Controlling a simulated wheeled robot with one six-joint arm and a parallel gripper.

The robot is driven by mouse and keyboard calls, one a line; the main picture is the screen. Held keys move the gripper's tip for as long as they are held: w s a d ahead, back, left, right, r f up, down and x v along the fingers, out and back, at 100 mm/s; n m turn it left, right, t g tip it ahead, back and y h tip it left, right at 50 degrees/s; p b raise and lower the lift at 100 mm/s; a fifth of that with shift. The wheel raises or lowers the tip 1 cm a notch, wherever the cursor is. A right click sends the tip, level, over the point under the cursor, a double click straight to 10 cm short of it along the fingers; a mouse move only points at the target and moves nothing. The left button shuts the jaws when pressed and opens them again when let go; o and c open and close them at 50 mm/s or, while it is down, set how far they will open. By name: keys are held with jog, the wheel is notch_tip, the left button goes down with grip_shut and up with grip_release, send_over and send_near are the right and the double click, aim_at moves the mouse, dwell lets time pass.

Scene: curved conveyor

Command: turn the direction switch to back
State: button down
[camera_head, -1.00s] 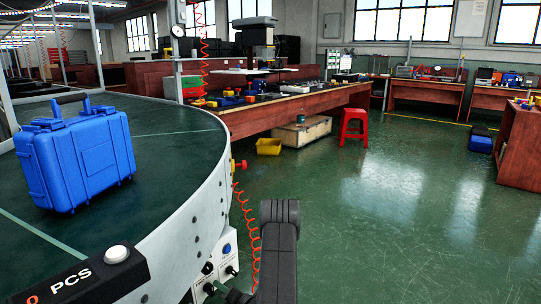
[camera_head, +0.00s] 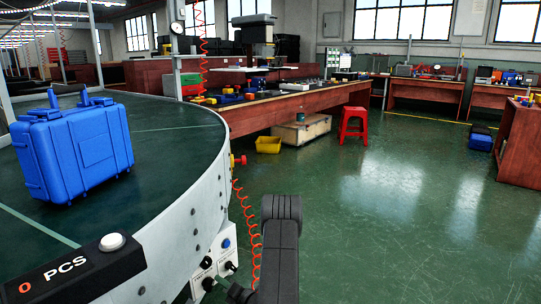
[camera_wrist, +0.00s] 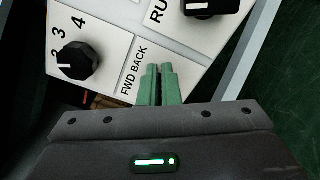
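The white control panel (camera_wrist: 108,62) carries the printed label FWD BACK (camera_wrist: 135,72) in the wrist view. My gripper (camera_wrist: 160,72) has its two green fingertips almost together, just right of that label, over the panel. The direction switch itself is hidden behind the fingers or gripper, so I cannot tell its setting or whether the fingers touch it.
A black numbered dial (camera_wrist: 78,62) and a black RUN knob (camera_wrist: 207,4) flank the label. A blue case (camera_head: 75,150) stands on the curved conveyor (camera_head: 165,125). A counter box (camera_head: 75,272) reads 0 PCS. A red coiled cable (camera_head: 249,225) hangs beside the panel. Open floor lies right.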

jog(key=shift+s+a+f, duration=0.15)
jog(key=shift+s+f, duration=0.15)
jog(key=shift+f, duration=0.05)
jog(key=shift+w+r, duration=0.1)
jog(key=shift+w, duration=0.05)
jog(key=v, duration=0.6)
jog(key=shift+w+r, duration=0.2)
jog(key=shift+r, duration=0.05)
